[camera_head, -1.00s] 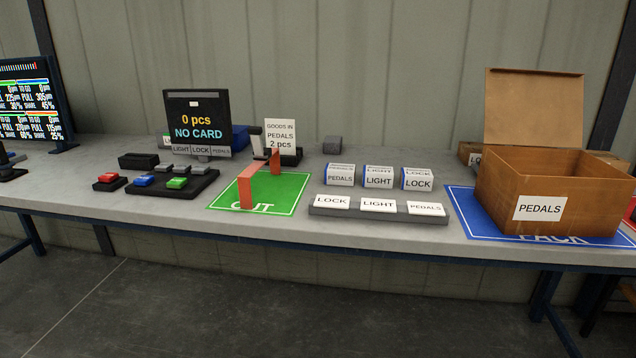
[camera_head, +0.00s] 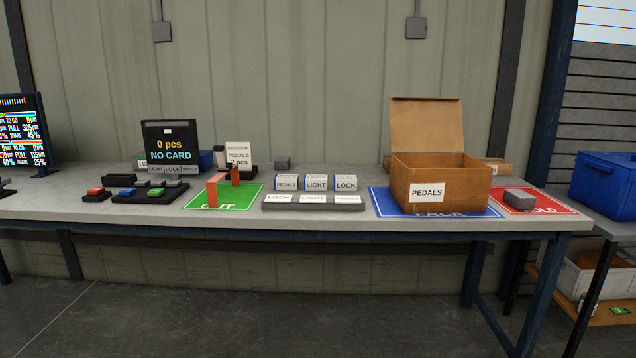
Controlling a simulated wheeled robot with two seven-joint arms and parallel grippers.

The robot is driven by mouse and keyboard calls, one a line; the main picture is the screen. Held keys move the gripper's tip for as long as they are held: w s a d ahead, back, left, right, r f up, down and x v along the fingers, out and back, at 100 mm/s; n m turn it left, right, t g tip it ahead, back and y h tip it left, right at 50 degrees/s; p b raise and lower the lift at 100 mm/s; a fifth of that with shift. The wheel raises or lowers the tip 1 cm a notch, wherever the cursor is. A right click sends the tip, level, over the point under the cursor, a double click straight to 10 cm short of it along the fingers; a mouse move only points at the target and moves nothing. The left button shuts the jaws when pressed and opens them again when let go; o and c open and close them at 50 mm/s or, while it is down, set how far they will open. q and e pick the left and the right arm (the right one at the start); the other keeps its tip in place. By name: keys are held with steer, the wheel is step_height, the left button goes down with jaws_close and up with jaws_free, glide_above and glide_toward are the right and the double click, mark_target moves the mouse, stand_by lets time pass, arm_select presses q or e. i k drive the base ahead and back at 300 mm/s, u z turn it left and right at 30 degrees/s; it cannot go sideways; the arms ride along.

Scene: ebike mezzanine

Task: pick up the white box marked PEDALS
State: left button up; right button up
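The white box marked PEDALS (camera_head: 286,184) stands at the left end of a row of three small white boxes on the bench. The LIGHT box (camera_head: 316,184) is in the middle and the LOCK box (camera_head: 346,184) at the right. In front of them lies a grey strip (camera_head: 313,206) with labels reading LOCK, LIGHT and a smaller one at the right end. Neither of my grippers shows in the head view.
An open brown carton labelled PEDALS (camera_head: 470,186) stands on the blue PACK mat (camera_head: 382,203). An orange stand (camera_head: 213,192) is on the green OUT mat (camera_head: 245,198). A grey block (camera_head: 520,198) lies on the red HOLD mat (camera_head: 552,206). A blue bin (camera_head: 604,186) is far right.

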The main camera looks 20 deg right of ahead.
mark_target(282, 182)
steer(key=z, duration=0.75)
steer(key=i, duration=1.65)
steer(key=u, duration=0.7)
